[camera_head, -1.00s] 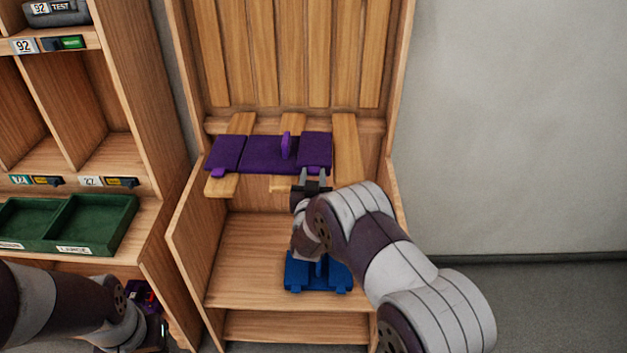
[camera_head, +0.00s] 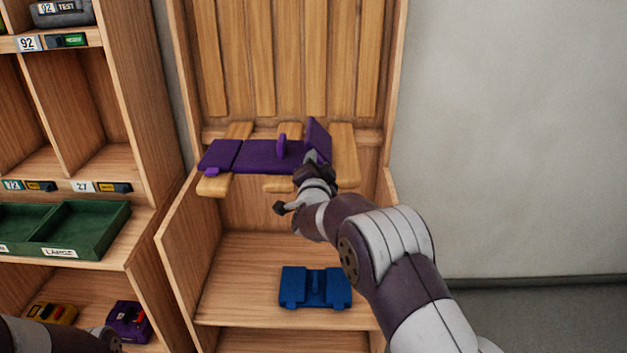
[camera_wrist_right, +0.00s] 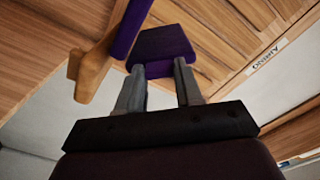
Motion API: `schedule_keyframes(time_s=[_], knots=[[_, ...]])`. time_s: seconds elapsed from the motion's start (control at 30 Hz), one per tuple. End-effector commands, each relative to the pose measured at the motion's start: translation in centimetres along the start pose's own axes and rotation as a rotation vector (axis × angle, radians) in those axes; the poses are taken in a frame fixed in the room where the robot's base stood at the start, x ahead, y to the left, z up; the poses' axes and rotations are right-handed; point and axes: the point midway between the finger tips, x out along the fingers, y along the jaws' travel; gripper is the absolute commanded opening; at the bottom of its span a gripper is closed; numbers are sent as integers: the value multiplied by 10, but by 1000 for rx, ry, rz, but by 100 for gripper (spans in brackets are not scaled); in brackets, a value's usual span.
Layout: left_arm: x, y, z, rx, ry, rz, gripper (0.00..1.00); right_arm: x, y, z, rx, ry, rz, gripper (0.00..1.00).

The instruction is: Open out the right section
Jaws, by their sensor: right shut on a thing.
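A purple folding panel (camera_head: 262,156) lies across wooden slats in the cabinet, with its left section (camera_head: 220,154) flat and a purple upright handle (camera_head: 282,145) on its middle part. Its right section (camera_head: 318,139) is tilted steeply upward at the fold. My right gripper (camera_head: 313,158) is at the lower front of that right section, shut on it. In the right wrist view the purple section (camera_wrist_right: 163,45) sits between the tips of the two grey fingers (camera_wrist_right: 158,80). The exact contact is partly hidden by the gripper in the head view.
A blue piece (camera_head: 315,288) lies on the cabinet's lower shelf (camera_head: 240,290). A shelf unit with a green tray (camera_head: 90,232) and a purple box (camera_head: 128,320) stands at left. Bare wall is at right. My left arm shows at bottom left, its gripper out of sight.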

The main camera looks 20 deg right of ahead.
Motion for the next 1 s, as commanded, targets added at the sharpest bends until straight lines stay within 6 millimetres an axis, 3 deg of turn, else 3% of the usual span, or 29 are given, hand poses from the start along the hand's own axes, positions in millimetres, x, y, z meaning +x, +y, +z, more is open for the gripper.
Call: schedule_keyframes(time_s=[0.03,1.0], knots=[[14,0,2,0,0,0,62,0,6,2,41,2,-1,0],[156,0,19,0,0,0,62,0,32,-30,961,2,-2,0]])
